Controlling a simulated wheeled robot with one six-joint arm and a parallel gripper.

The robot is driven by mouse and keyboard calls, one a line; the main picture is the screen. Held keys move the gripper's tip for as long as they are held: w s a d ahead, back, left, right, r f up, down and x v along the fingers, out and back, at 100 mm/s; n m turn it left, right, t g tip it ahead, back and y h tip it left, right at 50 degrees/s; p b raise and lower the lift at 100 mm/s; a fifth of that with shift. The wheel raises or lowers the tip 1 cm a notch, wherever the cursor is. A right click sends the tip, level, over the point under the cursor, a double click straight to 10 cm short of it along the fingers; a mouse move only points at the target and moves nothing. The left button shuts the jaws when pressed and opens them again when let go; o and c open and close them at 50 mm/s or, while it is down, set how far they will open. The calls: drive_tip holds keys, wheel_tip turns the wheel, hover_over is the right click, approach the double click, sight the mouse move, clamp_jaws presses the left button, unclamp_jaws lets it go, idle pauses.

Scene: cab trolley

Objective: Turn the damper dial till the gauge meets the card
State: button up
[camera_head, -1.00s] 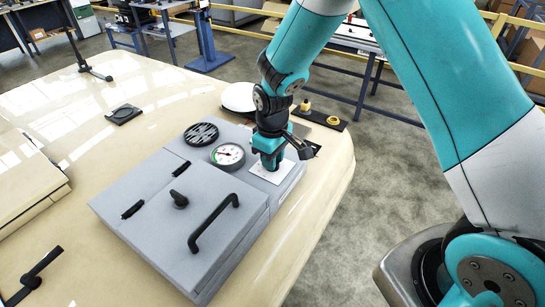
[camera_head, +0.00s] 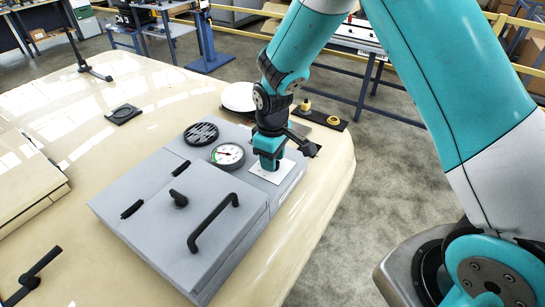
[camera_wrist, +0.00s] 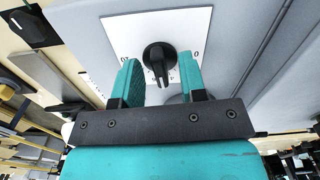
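The damper dial (camera_wrist: 158,57) is a black round knob with a raised grip, on a white plate (camera_wrist: 190,25) marked with numbers. My gripper (camera_wrist: 159,68) has its two teal fingers apart, one on each side of the dial, with gaps showing. In the head view my gripper (camera_head: 268,165) points down over the white plate (camera_head: 277,177) and hides the dial. The round gauge (camera_head: 228,156) has a white face, a green zone at its left and a dark rim; its exact reading is too small to tell. I cannot make out a separate card.
The grey box (camera_head: 175,225) carries a black handle (camera_head: 213,223), a small knob (camera_head: 179,199) and a round vent (camera_head: 201,134). A white disc (camera_head: 239,97) and a dark strip with yellow parts (camera_head: 333,120) lie behind my gripper. The cream surface at left is mostly clear.

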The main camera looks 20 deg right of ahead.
wheel_tip(320, 180, up, 17)
drive_tip(key=b, duration=0.3)
drive_tip(key=shift+r+b, duration=0.2)
drive_tip(key=shift+b, duration=0.15)
drive_tip(key=s+a+y+b, duration=0.1)
drive_tip(key=s+a+y, duration=0.1)
drive_tip(key=s, duration=1)
drive_tip(key=s+a+m+y, duration=0.1)
drive_tip(key=s+a+y, duration=0.1)
drive_tip(key=s, duration=1.1)
drive_tip(key=shift+a+b, duration=0.2)
drive_tip(key=shift+b, duration=0.15)
drive_tip(key=shift+w, duration=0.1)
idle(1.7)
